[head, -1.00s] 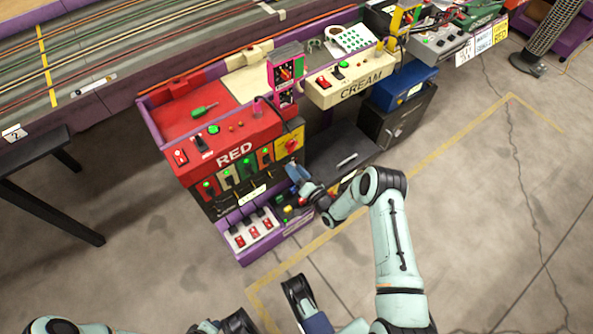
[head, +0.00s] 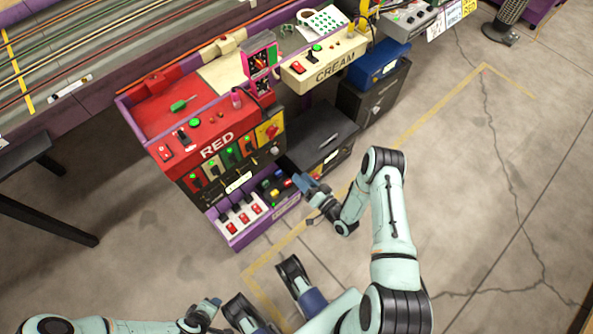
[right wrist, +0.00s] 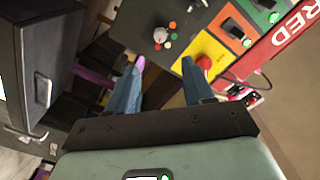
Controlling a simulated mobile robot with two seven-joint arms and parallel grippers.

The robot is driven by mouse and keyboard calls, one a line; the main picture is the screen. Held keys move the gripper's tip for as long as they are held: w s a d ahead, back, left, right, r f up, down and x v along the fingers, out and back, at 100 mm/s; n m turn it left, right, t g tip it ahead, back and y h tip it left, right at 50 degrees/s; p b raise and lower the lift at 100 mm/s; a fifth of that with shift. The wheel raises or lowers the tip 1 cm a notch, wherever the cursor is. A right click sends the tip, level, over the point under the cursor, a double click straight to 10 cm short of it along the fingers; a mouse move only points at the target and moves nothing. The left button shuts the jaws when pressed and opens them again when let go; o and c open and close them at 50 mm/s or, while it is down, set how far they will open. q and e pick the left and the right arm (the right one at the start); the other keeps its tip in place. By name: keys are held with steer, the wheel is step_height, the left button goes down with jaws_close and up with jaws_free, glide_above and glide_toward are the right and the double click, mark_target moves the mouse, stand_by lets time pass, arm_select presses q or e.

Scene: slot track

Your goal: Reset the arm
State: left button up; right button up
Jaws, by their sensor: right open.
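My right arm reaches in from the bottom right in the head view. Its gripper (head: 308,186) is in front of the right end of the RED station (head: 215,140), apart from it. In the right wrist view the two blue fingers (right wrist: 163,78) are spread with nothing between them. Beyond them is a dark panel with a grey knob, and a yellow plate with a red knob (right wrist: 204,62). My left arm shows at the bottom left in the head view, with its gripper (head: 205,312) low over the floor; its jaws are too small to judge.
A dark drawer box (head: 322,138) stands just right of the RED station. The CREAM station (head: 335,62) and a blue case (head: 380,65) are farther back. A purple-edged lower tray with red switches (head: 243,217) juts out below. The taped floor on the right is clear.

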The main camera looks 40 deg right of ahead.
arm_select(q)
steer(key=shift+s, duration=0.1)
arm_select(e)
steer(key=shift+s, duration=0.2)
stand_by(0.4)
